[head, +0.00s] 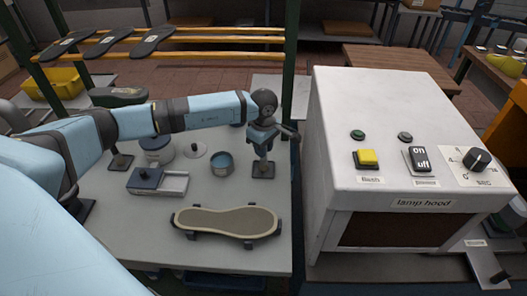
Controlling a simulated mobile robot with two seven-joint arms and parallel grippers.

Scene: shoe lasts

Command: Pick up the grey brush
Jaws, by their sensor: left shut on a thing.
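My left arm reaches in from the left over the table. Its gripper (262,149) points down near the table's right edge. It is shut on the top of a small upright piece with a dark square foot (263,171), which appears to be the grey brush. The jaws hide its upper part, and I cannot tell whether the foot touches the table. A similar small piece (120,161) stands farther left, partly behind my arm. My right gripper is not in view.
A tan-topped sole form (228,221) lies at the table's (130,242) front. The lamp hood (385,115) stands close on the right.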

